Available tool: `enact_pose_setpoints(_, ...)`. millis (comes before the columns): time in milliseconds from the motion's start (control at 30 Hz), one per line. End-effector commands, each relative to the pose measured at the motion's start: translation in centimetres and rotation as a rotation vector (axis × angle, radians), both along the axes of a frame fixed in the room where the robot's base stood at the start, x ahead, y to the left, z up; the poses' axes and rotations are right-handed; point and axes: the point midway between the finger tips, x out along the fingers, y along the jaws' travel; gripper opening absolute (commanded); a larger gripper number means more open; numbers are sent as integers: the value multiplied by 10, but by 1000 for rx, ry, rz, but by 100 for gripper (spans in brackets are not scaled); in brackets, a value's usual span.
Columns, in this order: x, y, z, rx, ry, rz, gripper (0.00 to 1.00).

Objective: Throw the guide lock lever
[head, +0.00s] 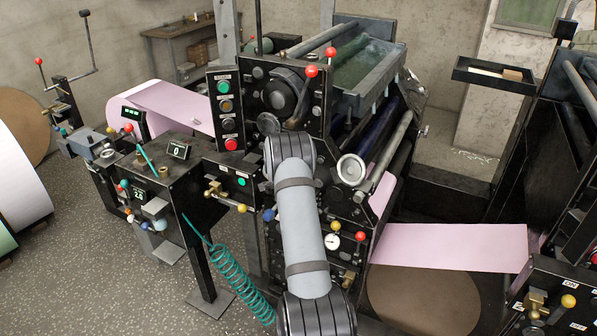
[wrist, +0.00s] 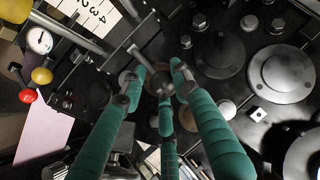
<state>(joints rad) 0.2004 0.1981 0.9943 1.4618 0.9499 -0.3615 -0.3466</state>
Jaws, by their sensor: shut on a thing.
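In the wrist view, my gripper (wrist: 158,76) has teal padded fingers closed around the dark knob end of a small lever. The lever's grey bar (wrist: 138,57) sticks out up and left from between the fingertips, in front of a black machine panel. The fingers cover part of the knob and the lever's base. No label shows that names it as the guide lock lever. In the head view, my grey arm reaches up to the press side panel (head: 252,185); my gripper and the held lever cannot be made out there.
In the head view, a button panel (head: 226,110) and red-ball levers (head: 311,71) stand above my arm.

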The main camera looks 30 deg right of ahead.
Motion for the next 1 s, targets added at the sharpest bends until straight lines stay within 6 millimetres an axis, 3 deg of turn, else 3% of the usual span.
enact_pose_setpoints(33,8,-3,14,-26,-23,6,0)
enact_pose_setpoints(200,7,-4,14,-26,-23,5,0)
enact_pose_setpoints(233,7,-4,14,-26,-23,5,30)
enact_pose_setpoints(467,7,-5,14,-24,-22,2,44)
enact_pose_setpoints(1000,4,-5,9,-16,-16,-1,45)
